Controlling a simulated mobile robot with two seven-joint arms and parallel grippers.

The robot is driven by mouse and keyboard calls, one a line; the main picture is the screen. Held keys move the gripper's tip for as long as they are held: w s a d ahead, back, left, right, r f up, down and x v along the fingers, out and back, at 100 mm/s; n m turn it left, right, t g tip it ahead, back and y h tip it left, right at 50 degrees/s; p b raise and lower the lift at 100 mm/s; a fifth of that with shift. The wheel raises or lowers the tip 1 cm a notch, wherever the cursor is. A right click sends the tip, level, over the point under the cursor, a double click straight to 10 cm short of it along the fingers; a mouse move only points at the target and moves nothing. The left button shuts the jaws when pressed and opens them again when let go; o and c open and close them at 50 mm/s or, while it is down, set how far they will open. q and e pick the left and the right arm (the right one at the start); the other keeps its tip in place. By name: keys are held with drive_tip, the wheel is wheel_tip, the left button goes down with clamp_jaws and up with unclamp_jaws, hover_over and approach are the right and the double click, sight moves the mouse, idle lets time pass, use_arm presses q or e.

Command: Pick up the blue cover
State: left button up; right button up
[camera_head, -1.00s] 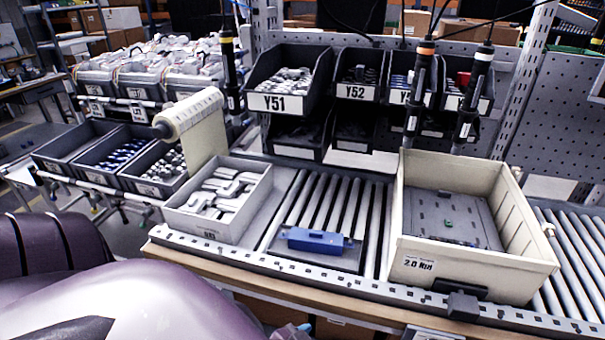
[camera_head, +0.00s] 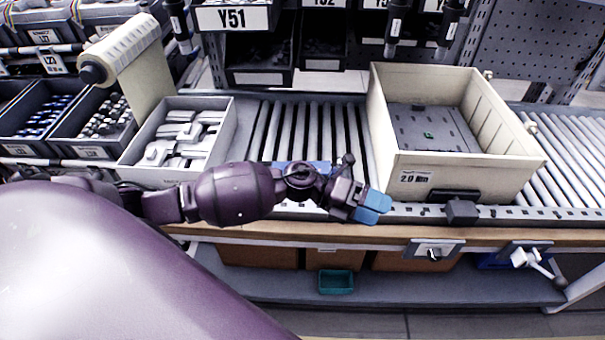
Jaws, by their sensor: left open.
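The blue cover (camera_head: 318,166) lies on the roller conveyor, right of the grey bin. My left forearm and wrist cross in front of it, so only part of its upper edge shows. My left gripper (camera_head: 373,206) has blue fingertips and is open. It appears in front and to the right of the cover, near the conveyor's front rail, and holds nothing that I can see. My right gripper is not in view.
A grey bin (camera_head: 226,133) with grey parts stands left of the cover. A large beige box (camera_head: 465,174) stands to the right. Dark bins labelled Y51 (camera_head: 232,17) are behind. The front rail (camera_head: 408,213) runs below the gripper.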

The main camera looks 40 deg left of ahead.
use_arm(q)
drive_tip(key=w+a+f+m+g+y+b, duration=0.1)
drive_tip(key=w+a+f+m+g+y, duration=0.15)
drive_tip(key=a+m+y, duration=0.2)
wheel_tip(320, 180, up, 3)
drive_tip(key=m+g+y+b, duration=0.25)
drive_tip(key=m+y, duration=0.35)
drive_tip(key=y, duration=0.5)
hover_over(301, 162)
drive_tip(key=t, duration=0.1)
drive_tip(key=shift+n, duration=0.25)
drive_tip(key=f, duration=0.5)
drive_tip(key=shift+s+d+f+b, duration=0.1)
drive_tip(key=shift+s+d+b, duration=0.15)
drive_tip(key=shift+d+b, duration=0.15)
drive_tip(key=shift+f, duration=0.35)
drive_tip(key=shift+w+a+f+b, duration=0.1)
drive_tip(key=shift+a+f+b, duration=0.1)
drive_tip(key=shift+f, duration=1)
drive_tip(key=shift+w+a+f+b, duration=0.1)
drive_tip(key=shift+f+b, duration=0.05)
drive_tip(key=shift+f, duration=1)
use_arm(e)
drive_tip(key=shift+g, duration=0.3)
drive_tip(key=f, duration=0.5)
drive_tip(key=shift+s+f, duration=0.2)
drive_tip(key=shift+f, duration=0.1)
use_arm(q)
drive_tip(key=shift+c, duration=0.4)
